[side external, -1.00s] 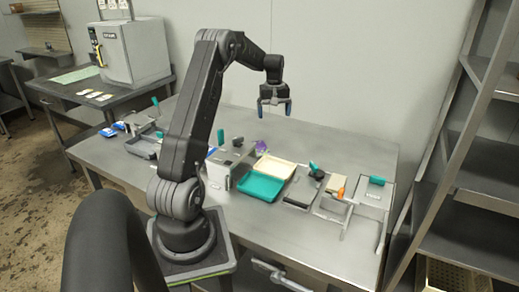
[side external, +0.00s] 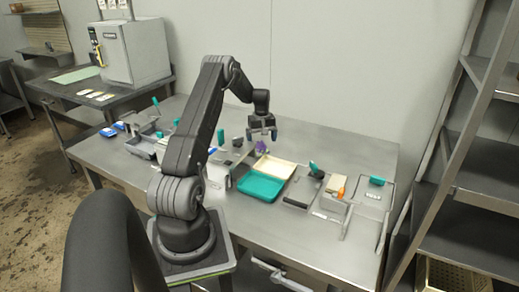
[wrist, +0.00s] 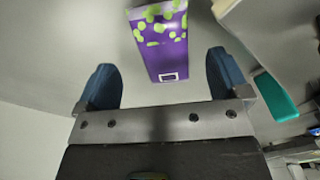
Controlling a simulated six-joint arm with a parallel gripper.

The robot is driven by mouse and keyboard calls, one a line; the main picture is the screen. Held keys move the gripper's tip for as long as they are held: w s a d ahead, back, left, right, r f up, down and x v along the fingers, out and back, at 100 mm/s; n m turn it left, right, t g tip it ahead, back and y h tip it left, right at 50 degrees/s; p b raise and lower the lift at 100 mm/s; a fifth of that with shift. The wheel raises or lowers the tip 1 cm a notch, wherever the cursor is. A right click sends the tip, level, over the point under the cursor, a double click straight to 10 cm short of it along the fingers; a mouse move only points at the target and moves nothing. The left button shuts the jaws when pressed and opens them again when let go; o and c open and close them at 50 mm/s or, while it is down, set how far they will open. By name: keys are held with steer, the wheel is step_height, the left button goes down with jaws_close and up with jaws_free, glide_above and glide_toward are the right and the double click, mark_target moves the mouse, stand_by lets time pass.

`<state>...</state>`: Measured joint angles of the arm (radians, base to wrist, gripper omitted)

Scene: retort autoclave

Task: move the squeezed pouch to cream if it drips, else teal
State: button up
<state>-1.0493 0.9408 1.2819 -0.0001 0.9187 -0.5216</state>
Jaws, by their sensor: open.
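My gripper (side external: 262,136) is open and empty, just above a purple pouch (side external: 262,148) at the back of the steel table. In the wrist view the pouch (wrist: 162,50), purple with green spots and a small white-outlined box, lies ahead of and between the spread fingers (wrist: 163,85), apart from both. Its upper end is cut off by the frame. I cannot tell whether it drips. The cream tray (side external: 275,167) and the teal tray (side external: 260,187) stand in front of the pouch and look empty.
A grey device with a black knob (side external: 238,142) stands left of the pouch. Blue-and-white packs (side external: 108,132) lie far left. A wall rises behind; the table's back right is clear.

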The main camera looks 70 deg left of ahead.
mark_target(261, 147)
steer(key=f, duration=0.4)
steer(key=shift+s+f, duration=0.2)
steer(key=shift+f, duration=0.15)
steer(key=shift+c, duration=0.2)
